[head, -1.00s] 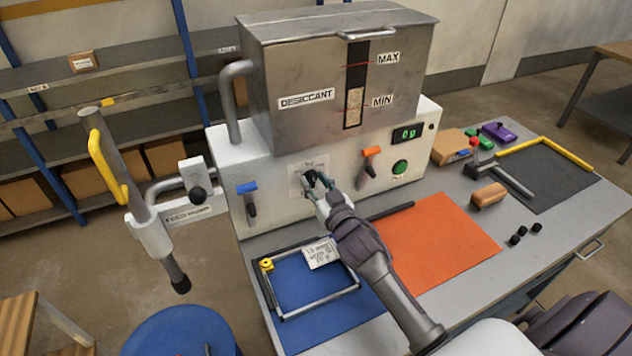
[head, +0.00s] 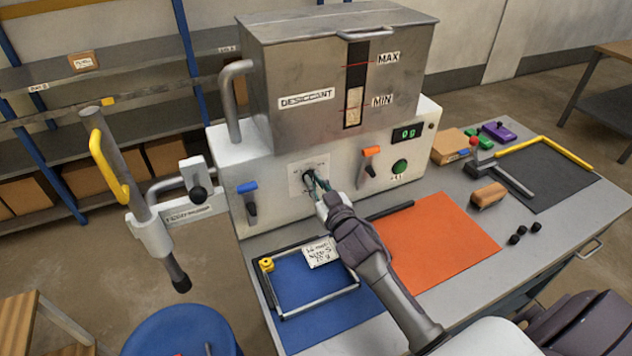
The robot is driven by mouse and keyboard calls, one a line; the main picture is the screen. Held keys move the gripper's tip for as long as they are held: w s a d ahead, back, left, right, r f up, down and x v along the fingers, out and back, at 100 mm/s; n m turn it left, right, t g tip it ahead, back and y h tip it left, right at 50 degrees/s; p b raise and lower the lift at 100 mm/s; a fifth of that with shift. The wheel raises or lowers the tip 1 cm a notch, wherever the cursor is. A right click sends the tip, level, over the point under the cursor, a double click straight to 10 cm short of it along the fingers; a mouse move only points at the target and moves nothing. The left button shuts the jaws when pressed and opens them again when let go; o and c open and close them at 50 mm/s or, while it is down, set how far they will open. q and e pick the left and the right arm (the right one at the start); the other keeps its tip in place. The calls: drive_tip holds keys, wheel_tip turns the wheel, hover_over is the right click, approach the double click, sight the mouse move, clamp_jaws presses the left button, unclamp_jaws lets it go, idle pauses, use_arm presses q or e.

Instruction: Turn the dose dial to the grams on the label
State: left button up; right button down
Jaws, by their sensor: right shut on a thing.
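The dose dial (head: 308,182) is a dark knob on a pale square plate on the white front panel of the desiccant machine. My right gripper (head: 314,187) reaches it from the lower right and is shut on it, hiding much of the dial and part of its scale. The label card (head: 322,252) leans at the back of the blue mat; its handwriting seems to include "needs" and a gram figure too small to read surely. The green display (head: 407,132) reads 0 g. My left gripper is not in view.
A green button (head: 399,166) sits under the display. A metal frame (head: 320,303) lies on the blue mat. The orange mat (head: 440,240) is bare.

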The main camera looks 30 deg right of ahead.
drive_tip(key=shift+a+f+n, duration=0.1)
drive_tip(key=shift+a+n, duration=0.1)
drive_tip(key=shift+n, duration=1.85)
drive_tip(key=shift+a+f+n, duration=0.1)
drive_tip(key=shift+a+n, duration=0.05)
drive_tip(key=shift+n, duration=1.9)
drive_tip(key=c, duration=1.2)
unclamp_jaws()
drive_tip(key=s, duration=1.2)
drive_tip(key=shift+a, duration=0.35)
